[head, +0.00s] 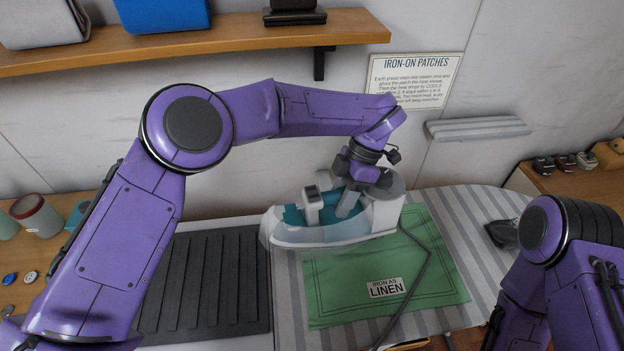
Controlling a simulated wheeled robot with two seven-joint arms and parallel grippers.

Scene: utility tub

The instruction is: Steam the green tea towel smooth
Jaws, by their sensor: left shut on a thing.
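The green tea towel (441,281) lies flat on a grey striped ironing board (473,215). My left gripper (347,203) is shut on the iron's handle from above. A grey cord (428,262) runs from the iron across the towel. My right arm is at the lower right; its gripper is out of view.
A dark ribbed mat (205,285) lies left of the towel. A dark object (503,233) sits on the board's right side. A jar (38,215) and buttons (30,277) are at far left. A wooden shelf (200,42) and a sign (413,80) are on the wall.

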